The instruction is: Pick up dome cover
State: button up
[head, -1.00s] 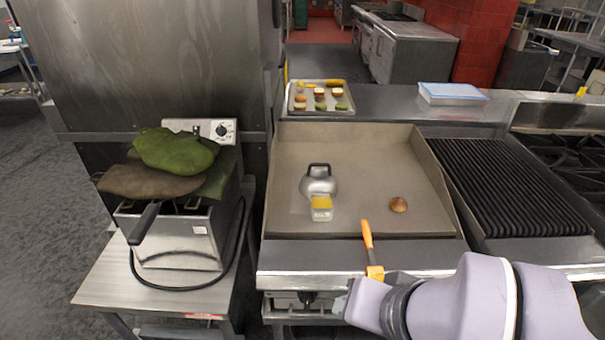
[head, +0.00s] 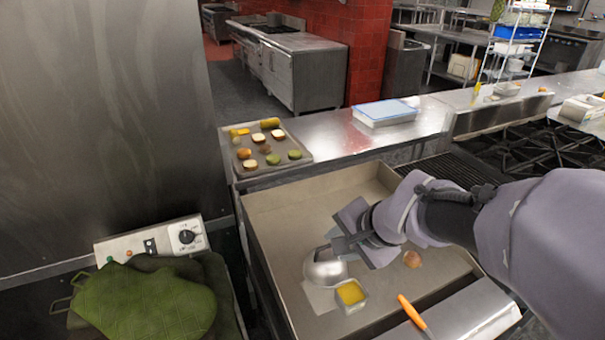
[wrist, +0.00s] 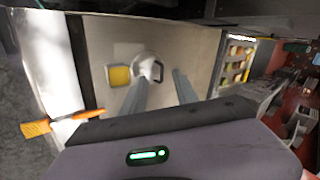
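The dome cover (head: 324,268) is a shiny silver dome standing on the griddle, with part of it behind my gripper in the head view. In the wrist view the dome cover (wrist: 146,66) shows its dark loop handle (wrist: 159,72) on its right side. My gripper (head: 338,236) is just above and beside the dome. In the wrist view my gripper (wrist: 160,76) has its two fingers apart, with the handle showing between their tips. Nothing is held. I cannot tell whether a finger touches the handle.
A small container of yellow contents (head: 351,293) stands right beside the dome. Raised walls (head: 262,240) edge the griddle. A food tray (head: 296,165) and a blue-lidded box (head: 386,112) stand behind.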

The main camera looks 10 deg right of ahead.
jog(key=w+d+f+m+p, duration=0.3)
jog(key=w+d, duration=0.2)
jog(key=w, duration=0.1)
jog(key=b, duration=0.5)
send_near(329, 246)
jog(key=x, duration=0.4)
jog(key=shift+m+h, duration=0.3)
jog(key=b+x, duration=0.2)
jog(key=x, duration=0.3)
jog(key=shift+a+f+b, duration=0.15)
jog(key=shift+a+b, duration=0.05)
jog(key=shift+b, duration=0.1)
jog(key=shift+w, duration=0.1)
jog(key=shift+r, duration=0.2)
jog(key=c, duration=0.3)
grip_shut()
